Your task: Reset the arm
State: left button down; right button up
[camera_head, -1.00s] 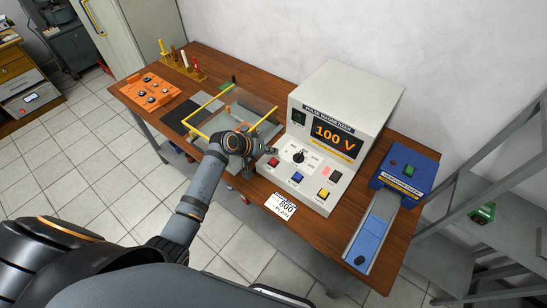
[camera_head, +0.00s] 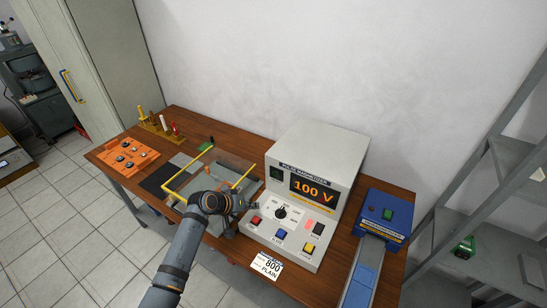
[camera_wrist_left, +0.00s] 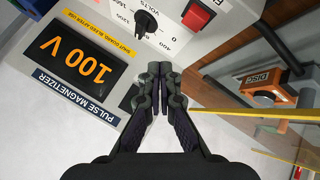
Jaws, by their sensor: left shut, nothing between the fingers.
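My left arm reaches up from the bottom of the head view to the front of the pulse magnetizer (camera_head: 322,165). My left gripper (camera_head: 254,206) is beside the magnetizer's control panel, near its black dial (camera_head: 281,212). In the left wrist view the left gripper (camera_wrist_left: 160,72) is shut with nothing between its fingers, its tips close to the panel's dial (camera_wrist_left: 146,22) and red button (camera_wrist_left: 197,14). The display (camera_head: 313,189) reads 100 V. My right gripper is not in view.
A yellow-edged clear guard (camera_head: 238,186) stands left of the magnetizer. An orange tray (camera_head: 125,154) and a tool rack (camera_head: 160,127) sit farther left. A blue device (camera_head: 386,214) stands right. A white card (camera_head: 269,265) reads 800 PLAIN.

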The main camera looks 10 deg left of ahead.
pick_arm(q)
jog(key=s+a+r+m+g+y, duration=0.1)
jog(key=s+a+y, duration=0.1)
jog(key=s, duration=0.7)
jog(key=s+a+r+m+g+y, duration=0.1)
jog(key=s+a+r+y, duration=0.1)
jog(key=s, duration=0.7)
jog(key=s+a+r+g+y, duration=0.1)
jog(key=s+a+g+y, duration=0.15)
jog(key=s, duration=0.55)
jog(key=s+a+f+b, duration=0.1)
jog(key=s+f+b, duration=0.1)
jog(key=f, duration=1.4)
jog(key=s+a+f+b, duration=0.1)
jog(key=a+f+b, duration=0.1)
jog(key=f, duration=1.4)
jog(key=s+f+g+b, duration=0.1)
jog(key=s+f+b, duration=0.2)
jog(key=s+f, duration=1.5)
jog(key=shift+a+f, duration=0.15)
jog(key=shift+a, duration=0.3)
